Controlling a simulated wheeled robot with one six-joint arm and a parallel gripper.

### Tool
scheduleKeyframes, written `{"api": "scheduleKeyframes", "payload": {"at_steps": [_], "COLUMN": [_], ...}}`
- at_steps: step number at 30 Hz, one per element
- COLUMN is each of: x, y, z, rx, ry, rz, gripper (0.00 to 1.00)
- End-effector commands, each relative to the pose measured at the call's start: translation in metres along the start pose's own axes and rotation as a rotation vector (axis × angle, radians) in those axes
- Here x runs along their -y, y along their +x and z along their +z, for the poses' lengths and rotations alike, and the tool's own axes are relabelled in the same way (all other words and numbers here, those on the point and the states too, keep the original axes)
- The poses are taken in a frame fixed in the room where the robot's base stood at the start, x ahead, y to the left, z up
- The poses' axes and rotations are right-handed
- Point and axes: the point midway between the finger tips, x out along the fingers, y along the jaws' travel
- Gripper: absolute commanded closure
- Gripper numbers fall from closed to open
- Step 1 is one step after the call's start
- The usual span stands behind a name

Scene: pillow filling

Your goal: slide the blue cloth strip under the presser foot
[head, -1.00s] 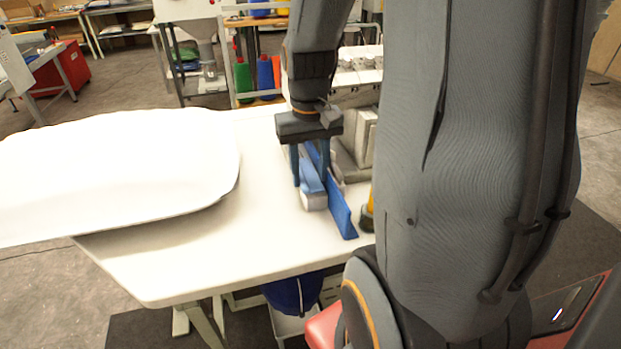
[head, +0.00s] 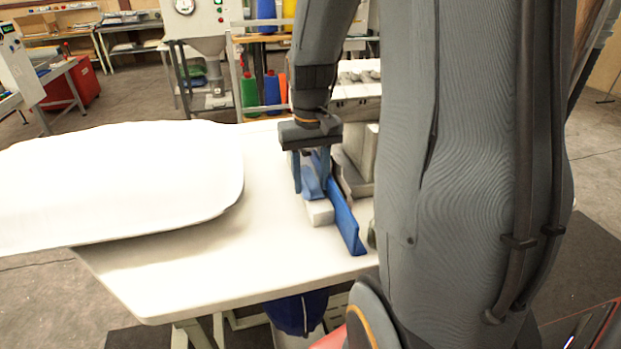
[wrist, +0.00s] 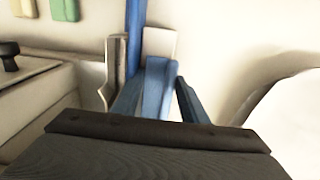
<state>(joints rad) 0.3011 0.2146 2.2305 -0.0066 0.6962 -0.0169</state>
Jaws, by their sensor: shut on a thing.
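My gripper (head: 311,184) points down over the table with its fingers shut on the blue cloth strip (head: 311,186). The strip also shows in the wrist view (wrist: 158,85), between the two dark blue fingers. It lies at a pale block (head: 320,213); whether it touches the block I cannot tell. The grey sewing machine body (head: 359,152) stands just right of my gripper and is partly behind my arm. I cannot make out the presser foot for certain; a narrow grey metal part (wrist: 115,68) stands left of the strip in the wrist view.
A big white pillow (head: 120,185) covers the left of the white table (head: 220,265). The tabletop between pillow and gripper is clear.

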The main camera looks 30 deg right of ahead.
Motion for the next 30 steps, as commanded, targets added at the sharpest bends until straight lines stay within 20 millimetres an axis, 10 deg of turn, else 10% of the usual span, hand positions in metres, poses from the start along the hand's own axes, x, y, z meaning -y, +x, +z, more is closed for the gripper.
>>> {"api": "scheduleKeyframes", "payload": {"at_steps": [5,23,30], "x": [-0.001,-0.004,-0.003], "y": [0.0,-0.001,-0.031], "z": [0.0,0.0,-0.002], "rx": [0.0,-0.001,-0.008], "ry": [0.0,0.002,0.002], "rz": [0.001,0.004,0.005], "gripper": [0.38,0.39,0.38]}}
